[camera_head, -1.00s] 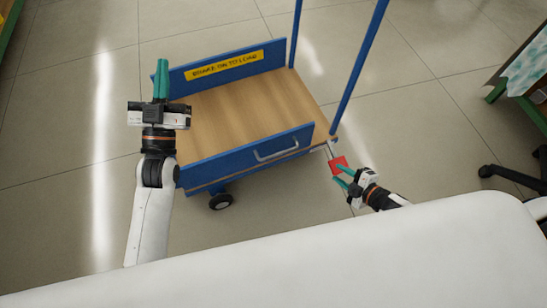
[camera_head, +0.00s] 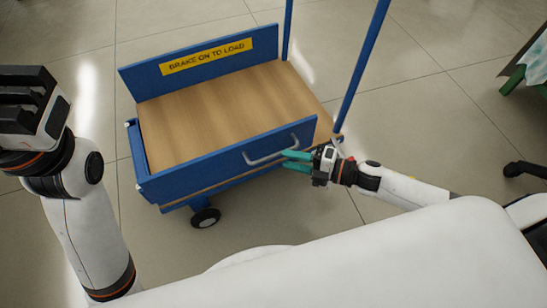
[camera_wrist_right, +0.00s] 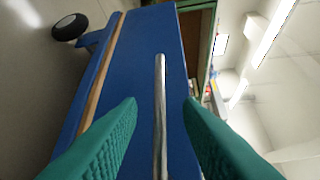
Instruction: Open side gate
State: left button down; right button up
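The near side gate (camera_head: 225,164) of the blue cart is an upright blue panel with a metal bar handle (camera_head: 270,153) on its outer face. It stands closed along the deck's near edge. My right gripper (camera_head: 297,161) is beside the handle's right end, its green fingers pointing left. In the right wrist view the fingers (camera_wrist_right: 160,125) are open, with the handle (camera_wrist_right: 161,115) between them and gaps on both sides. My left gripper (camera_head: 28,105) is at the far left, partly cut off by the frame; its fingertips do not show.
The cart's wooden deck (camera_head: 230,110) is empty. The far panel (camera_head: 205,62) has a yellow "BRAKE ON TO LOAD" label. Blue posts (camera_head: 362,65) rise at the right end. A caster wheel (camera_head: 205,217) is under the near side.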

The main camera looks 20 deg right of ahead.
aim_at(274, 155)
jog(key=shift+b+x, duration=0.7)
jog(key=shift+x, duration=2.05)
grip_shut()
